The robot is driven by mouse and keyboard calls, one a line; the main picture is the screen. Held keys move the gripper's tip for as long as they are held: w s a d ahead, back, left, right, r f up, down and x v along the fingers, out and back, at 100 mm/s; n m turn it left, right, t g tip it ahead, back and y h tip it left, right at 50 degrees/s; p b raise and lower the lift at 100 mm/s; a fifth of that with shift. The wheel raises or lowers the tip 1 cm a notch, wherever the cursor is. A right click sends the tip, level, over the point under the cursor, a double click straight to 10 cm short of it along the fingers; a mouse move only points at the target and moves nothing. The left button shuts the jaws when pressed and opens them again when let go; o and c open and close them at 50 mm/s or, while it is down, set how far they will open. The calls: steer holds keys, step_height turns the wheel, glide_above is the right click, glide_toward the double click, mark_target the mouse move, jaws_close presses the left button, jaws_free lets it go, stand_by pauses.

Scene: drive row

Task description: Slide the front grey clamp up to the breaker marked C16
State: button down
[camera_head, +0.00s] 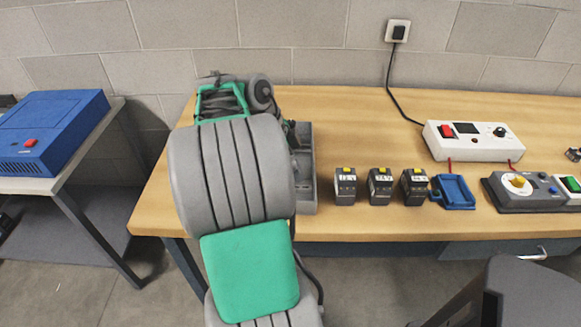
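No breaker marked C16 and no front grey clamp can be made out in the head view. My large grey and green arm covers the left part of the workbench and hides what lies behind it. A grey tray-like housing (308,185) shows partly at the arm's right side; its contents are mostly hidden. The fingers of my gripper cannot be seen, so what they hold or touch is hidden.
The wooden bench (350,115) carries three black blocks (380,187) with yellow tops, a blue tray (455,193), a white power box (470,140) and a dark control panel (525,192). A blue case (50,130) sits on the left table. The bench's middle back is clear.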

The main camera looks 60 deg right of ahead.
steer(key=shift+w+a, duration=0.35)
steer(key=shift+w, duration=0.4)
steer(key=shift+w+a, duration=0.4)
steer(key=shift+w, duration=0.3)
steer(key=shift+w+a, duration=0.35)
steer(key=shift+w, duration=0.4)
steer(key=shift+s, duration=0.15)
steer(key=shift+s+d, duration=0.25)
steer(key=shift+s, duration=0.15)
step_height(320, 180, up, 10)
steer(key=p, duration=0.9)
steer(key=shift+r, duration=0.15)
